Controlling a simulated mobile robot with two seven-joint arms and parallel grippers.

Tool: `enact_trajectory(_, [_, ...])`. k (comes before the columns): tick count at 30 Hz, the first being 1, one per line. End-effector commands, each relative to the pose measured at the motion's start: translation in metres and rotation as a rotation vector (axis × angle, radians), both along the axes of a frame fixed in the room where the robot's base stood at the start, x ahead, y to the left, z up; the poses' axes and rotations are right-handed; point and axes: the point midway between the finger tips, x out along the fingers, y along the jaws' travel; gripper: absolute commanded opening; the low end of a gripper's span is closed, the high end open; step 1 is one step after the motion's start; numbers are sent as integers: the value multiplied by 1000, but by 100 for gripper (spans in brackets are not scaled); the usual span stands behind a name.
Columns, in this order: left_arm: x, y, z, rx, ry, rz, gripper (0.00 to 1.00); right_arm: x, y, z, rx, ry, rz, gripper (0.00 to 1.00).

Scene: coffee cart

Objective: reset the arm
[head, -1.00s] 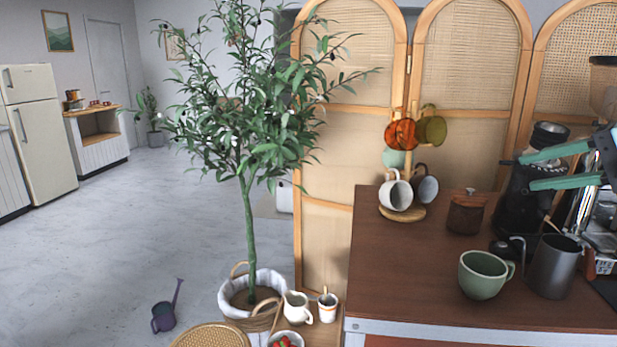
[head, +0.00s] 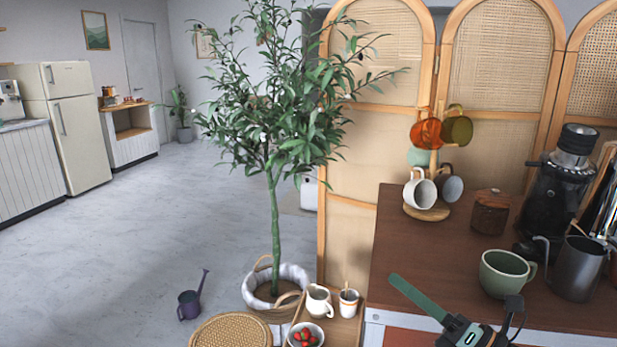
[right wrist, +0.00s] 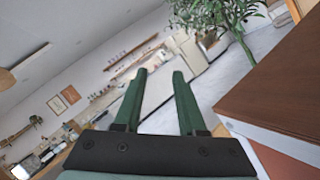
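My right gripper (head: 424,302) is low in the head view, in front of the coffee cart's counter (head: 415,262) near its left front corner. One green finger shows clearly there, pointing up and left. In the right wrist view both green fingers (right wrist: 159,74) stand apart with nothing between them, so it is open and empty. My left gripper is in neither view.
A green cup (head: 505,275), metal pitcher (head: 577,270), wooden jar (head: 489,213), black grinder (head: 556,205) and mug tree (head: 426,212) stand on the counter. A potted tree (head: 276,230) and small tray table (head: 341,327) are to its left. Open floor (head: 130,235) lies farther left.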

Motion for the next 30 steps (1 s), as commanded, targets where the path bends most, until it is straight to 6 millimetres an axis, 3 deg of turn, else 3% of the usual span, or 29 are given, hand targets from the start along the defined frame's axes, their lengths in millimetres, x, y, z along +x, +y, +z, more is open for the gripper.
enact_trajectory(1, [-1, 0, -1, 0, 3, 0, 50, -3, 0, -28, 166, 163, -20, 40])
enact_trajectory(5, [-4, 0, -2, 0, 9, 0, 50, -14, -8, -104, 598, 583, -112, 40])
enact_trajectory(8, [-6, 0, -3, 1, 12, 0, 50, -38, -11, -173, 929, 904, -212, 40])
enact_trajectory(12, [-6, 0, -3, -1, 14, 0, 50, -92, -6, -260, 1337, 1281, -381, 40])
enact_trajectory(18, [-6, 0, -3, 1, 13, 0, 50, -186, 18, -345, 1800, 1668, -647, 40])
enact_trajectory(20, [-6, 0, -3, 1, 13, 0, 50, -217, 27, -363, 1924, 1761, -737, 40])
enact_trajectory(21, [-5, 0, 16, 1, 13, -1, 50, -219, 25, -347, 1944, 1762, -747, 40])
enact_trajectory(24, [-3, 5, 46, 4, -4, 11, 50, -218, 17, -322, 1942, 1738, -749, 40])
enact_trajectory(30, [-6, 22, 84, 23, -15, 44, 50, -225, 2, -284, 1955, 1699, -769, 40])
